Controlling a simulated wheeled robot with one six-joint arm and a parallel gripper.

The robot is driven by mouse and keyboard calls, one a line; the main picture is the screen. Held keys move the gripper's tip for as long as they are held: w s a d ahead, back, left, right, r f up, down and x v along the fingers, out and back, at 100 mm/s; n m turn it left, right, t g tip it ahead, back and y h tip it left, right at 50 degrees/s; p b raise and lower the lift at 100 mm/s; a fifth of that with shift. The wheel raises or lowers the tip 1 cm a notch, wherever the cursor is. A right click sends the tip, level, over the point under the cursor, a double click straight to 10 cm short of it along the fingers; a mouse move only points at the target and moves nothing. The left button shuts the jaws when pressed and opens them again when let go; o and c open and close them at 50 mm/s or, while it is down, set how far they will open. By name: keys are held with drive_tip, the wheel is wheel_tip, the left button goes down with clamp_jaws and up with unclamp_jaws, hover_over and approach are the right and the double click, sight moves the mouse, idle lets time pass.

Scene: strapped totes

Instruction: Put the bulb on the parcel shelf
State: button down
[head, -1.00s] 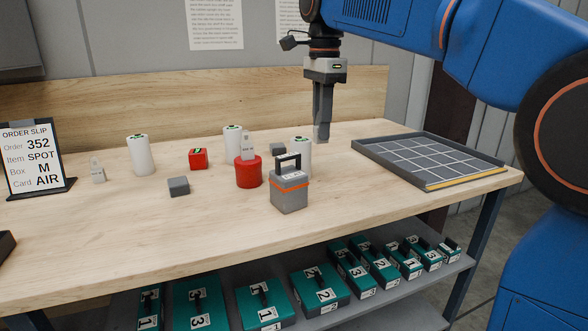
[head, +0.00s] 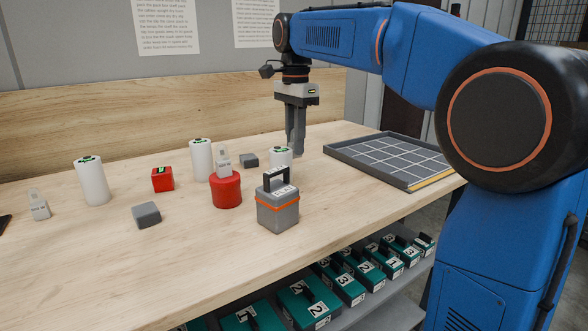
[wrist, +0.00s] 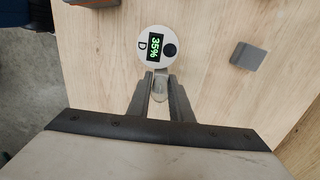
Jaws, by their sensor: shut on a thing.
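My gripper (head: 297,152) points down over the bench, just right of and behind a white cylinder in the head view. In the wrist view its fingers (wrist: 160,88) are closed on a small pale, rounded thing (wrist: 160,82), which looks like the bulb. The fingers hide most of it, and the head view does not show it clearly. A grey shelf (head: 385,318) under the bench holds several green boxes with numbered labels; I cannot tell whether it is the parcel shelf.
The white cylinder (wrist: 153,47) reads 35% close ahead of my fingers. Two other white cylinders (head: 93,183), a red cube (head: 162,180), a red cylinder (head: 226,191), grey blocks (head: 146,215) and a grey handled box (head: 278,210) stand around. A gridded tray (head: 380,157) lies right.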

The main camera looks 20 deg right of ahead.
sight(295, 157)
drive_tip(key=shift+f, duration=3.8)
drive_tip(key=shift+f, duration=0.15)
drive_tip(key=c, duration=1.6)
unclamp_jaws()
wheel_tip(295, 157, up, 12)
drive_tip(key=shift+f, duration=0.1)
drive_tip(key=shift+o, duration=0.4)
drive_tip(key=r, duration=0.5)
drive_tip(key=shift+w+d, duration=0.25)
drive_tip(key=shift+d, duration=0.05)
wheel_tip(295, 157, down, 12)
drive_tip(key=shift+r, duration=0.2)
drive_tip(key=shift+s+a+f, duration=0.15)
drive_tip(key=shift+f, duration=1.2)
drive_tip(key=shift+s+a+f, duration=0.1)
drive_tip(key=shift+f, duration=1.2)
